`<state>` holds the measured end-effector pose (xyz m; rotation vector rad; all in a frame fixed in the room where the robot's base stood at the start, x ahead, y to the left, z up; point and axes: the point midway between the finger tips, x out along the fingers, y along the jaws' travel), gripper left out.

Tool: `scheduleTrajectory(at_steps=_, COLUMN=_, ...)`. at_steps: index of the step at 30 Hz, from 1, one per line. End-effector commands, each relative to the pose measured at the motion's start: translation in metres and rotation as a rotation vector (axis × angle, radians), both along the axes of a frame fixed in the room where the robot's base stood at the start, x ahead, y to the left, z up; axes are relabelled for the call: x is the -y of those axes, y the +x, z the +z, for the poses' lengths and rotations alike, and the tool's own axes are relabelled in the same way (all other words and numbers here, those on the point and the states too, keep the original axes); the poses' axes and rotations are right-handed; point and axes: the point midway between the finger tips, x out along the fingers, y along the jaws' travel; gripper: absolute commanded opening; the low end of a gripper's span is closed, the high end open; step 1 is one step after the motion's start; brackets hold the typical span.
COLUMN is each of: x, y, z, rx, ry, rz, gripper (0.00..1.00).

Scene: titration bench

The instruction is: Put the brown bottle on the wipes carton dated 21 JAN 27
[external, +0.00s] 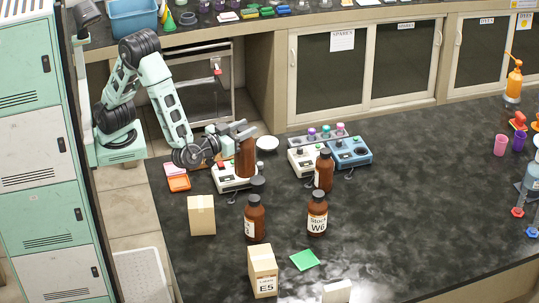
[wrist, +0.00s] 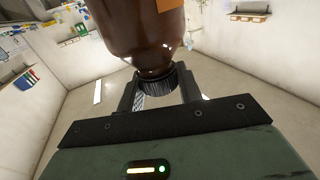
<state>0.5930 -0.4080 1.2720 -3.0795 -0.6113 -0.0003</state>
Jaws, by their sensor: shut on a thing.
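My gripper (external: 243,133) is shut on a brown bottle (external: 246,158) at its dark cap and holds it above the bench. In the wrist view the gripper (wrist: 160,95) grips the ribbed cap, and the bottle's brown body (wrist: 138,35) with an orange label patch runs to the top edge. Other brown bottles stand on the bench: one at front left (external: 254,220), one marked W6 (external: 317,214), and one behind it (external: 324,170). A plain tan carton (external: 201,217) stands at left. A tan carton marked E5 (external: 262,274) stands at front. I cannot read any date.
Stirrer units, one white (external: 303,162) and one blue (external: 350,152), stand behind the bottles. Another white unit (external: 232,178) is close to the held bottle. A green pad (external: 304,259) lies at front. The bench's right middle (external: 430,200) is clear.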

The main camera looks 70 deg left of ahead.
Motion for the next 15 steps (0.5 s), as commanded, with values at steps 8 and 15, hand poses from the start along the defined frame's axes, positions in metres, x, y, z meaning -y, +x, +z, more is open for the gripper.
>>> scheduleTrajectory(at_steps=8, x=-0.011, y=-0.069, z=0.014, rx=0.002, ry=0.002, rz=0.076, gripper=0.0)
scheduleTrajectory(at_steps=15, x=-0.024, y=-0.11, z=0.024, rx=0.002, ry=-0.001, rz=0.122, gripper=0.0)
